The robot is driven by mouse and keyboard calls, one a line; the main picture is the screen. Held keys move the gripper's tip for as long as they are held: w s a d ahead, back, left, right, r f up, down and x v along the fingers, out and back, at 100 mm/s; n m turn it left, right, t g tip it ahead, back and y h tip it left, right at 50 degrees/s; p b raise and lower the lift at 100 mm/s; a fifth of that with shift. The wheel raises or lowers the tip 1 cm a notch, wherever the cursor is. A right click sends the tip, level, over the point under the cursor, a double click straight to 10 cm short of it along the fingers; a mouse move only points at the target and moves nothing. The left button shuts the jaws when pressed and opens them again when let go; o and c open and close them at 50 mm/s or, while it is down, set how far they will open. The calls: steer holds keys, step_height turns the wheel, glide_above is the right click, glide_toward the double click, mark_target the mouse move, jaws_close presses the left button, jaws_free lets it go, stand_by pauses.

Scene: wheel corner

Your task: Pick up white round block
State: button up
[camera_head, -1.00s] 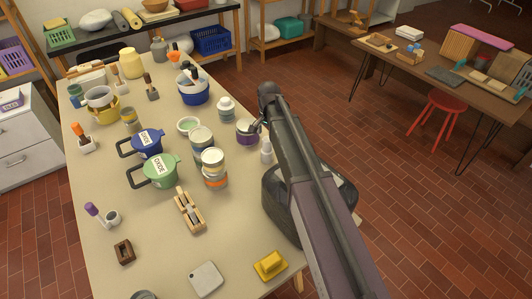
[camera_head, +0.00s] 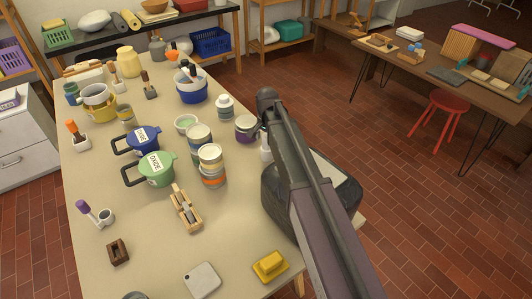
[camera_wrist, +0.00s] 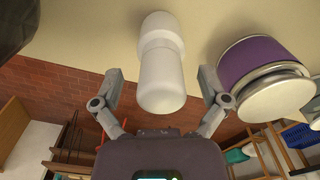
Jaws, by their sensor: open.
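The white round block (camera_wrist: 162,75) is a smooth white piece with a narrower waist, seen in the middle of the wrist view. My gripper (camera_wrist: 158,74) is open, with one finger on each side of it and visible gaps between. In the head view a small part of the white block (camera_head: 264,151) shows at the right side of the table, beside my arm, which hides most of it. My gripper is mostly hidden there too.
A purple-banded jar (camera_wrist: 262,72) stands close to my right finger in the wrist view; it also shows in the head view (camera_head: 245,128). Stacked cans (camera_head: 211,165), a green mug (camera_head: 157,169) and a white bottle (camera_head: 224,107) share the table (camera_head: 230,225).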

steer(key=shift+f, duration=0.15)
stand_by(0.5)
jaws_close()
